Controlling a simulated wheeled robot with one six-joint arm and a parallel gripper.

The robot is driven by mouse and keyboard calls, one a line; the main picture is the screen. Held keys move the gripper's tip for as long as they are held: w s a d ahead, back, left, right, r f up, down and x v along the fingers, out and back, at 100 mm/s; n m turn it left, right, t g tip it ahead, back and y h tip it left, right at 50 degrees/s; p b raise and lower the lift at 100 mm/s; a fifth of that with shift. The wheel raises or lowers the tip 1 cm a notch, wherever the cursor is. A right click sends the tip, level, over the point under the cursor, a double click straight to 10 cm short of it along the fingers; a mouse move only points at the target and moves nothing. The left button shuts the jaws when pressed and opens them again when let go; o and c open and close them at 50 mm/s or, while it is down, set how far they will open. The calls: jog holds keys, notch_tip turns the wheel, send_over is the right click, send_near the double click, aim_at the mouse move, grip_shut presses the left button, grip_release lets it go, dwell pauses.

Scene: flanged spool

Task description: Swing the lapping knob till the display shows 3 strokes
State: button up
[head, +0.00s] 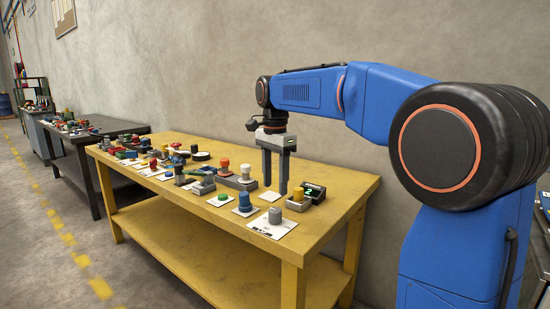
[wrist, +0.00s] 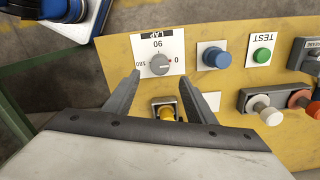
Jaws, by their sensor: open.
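The lapping knob (wrist: 159,64) is a round grey knob on a white plate marked LAP, with 0, 90 and 180 around it, upside down in the wrist view. Its pointer appears to face roughly the 0 side. In the head view the grey knob (head: 275,215) stands near the table's front right corner. The display (head: 313,191) is a small dark box behind it showing a green 2. My gripper (head: 275,187) is open and empty, pointing down above the table, behind the knob. In the wrist view its fingertips (wrist: 160,80) are apart on the near side of the knob.
A yellow knob (head: 298,195) on a grey box stands between the lapping knob and the display. A blue knob (wrist: 217,57) and a green TEST button (wrist: 262,55) are beside the LAP plate. Several other controls crowd the yellow table (head: 335,205).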

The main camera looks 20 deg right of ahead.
notch_tip(320, 180, up, 8)
jog(key=shift+f, duration=0.2)
dwell(0.9)
